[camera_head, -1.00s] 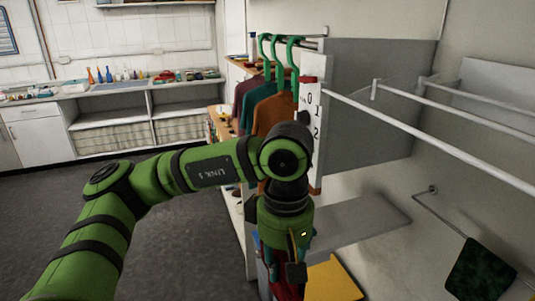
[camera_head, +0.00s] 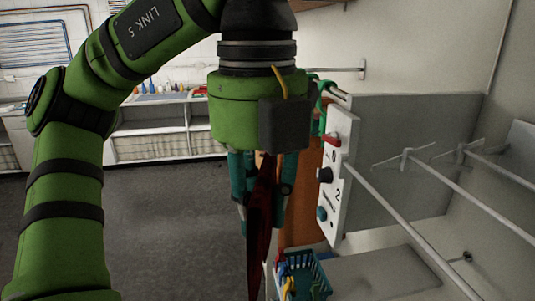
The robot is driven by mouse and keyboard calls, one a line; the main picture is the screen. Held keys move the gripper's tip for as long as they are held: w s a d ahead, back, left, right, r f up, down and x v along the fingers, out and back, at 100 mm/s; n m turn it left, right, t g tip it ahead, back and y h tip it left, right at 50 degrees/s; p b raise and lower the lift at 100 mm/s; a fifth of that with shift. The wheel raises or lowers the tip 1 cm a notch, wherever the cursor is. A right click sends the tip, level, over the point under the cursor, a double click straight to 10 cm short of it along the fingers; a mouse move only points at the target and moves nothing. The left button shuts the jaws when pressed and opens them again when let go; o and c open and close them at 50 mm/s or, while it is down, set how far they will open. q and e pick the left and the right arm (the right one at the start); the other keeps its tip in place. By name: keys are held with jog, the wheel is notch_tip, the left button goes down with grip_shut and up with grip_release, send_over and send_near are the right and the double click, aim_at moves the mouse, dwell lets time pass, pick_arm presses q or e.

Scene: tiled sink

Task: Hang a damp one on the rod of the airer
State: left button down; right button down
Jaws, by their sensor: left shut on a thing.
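My left gripper (camera_head: 262,185) hangs fingers down in the middle of the view. It is shut on a dark red cloth (camera_head: 259,240), which hangs down edge-on in a narrow strip. The white rod (camera_head: 400,222) of the airer runs from beside the switch panel down to the lower right. The gripper and cloth are left of this rod and apart from it in the picture. More rods (camera_head: 455,187) stand behind it to the right. The cloth's lower end reaches the bottom of the view. My right gripper is not in view.
A white panel (camera_head: 337,165) with knobs and numbers stands just right of the gripper. An orange garment (camera_head: 303,195) shows partly behind the gripper. A teal basket (camera_head: 318,279) with coloured things is below. A counter with shelves (camera_head: 170,130) is at the back; the floor (camera_head: 165,220) at left is clear.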

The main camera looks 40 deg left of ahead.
pick_arm(q)
jog(key=r+n, duration=0.2)
jog(key=shift+s+r+n, duration=0.15)
jog(key=shift+s+n, duration=0.2)
jog(key=shift+n, duration=0.05)
jog(key=shift+s+r+n, duration=0.1)
jog(key=shift+r+n, duration=0.1)
jog(key=shift+n, duration=0.2)
jog(key=shift+w+d, duration=0.4)
jog(key=w+d, duration=0.8)
jog(key=w, duration=0.3)
jog(key=shift+d, duration=0.25)
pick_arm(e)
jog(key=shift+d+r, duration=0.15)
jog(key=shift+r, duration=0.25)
pick_arm(q)
jog(key=shift+w+d, duration=0.2)
jog(key=shift+w, duration=0.1)
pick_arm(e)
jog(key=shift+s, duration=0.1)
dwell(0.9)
pick_arm(q)
jog(key=shift+f, duration=0.2)
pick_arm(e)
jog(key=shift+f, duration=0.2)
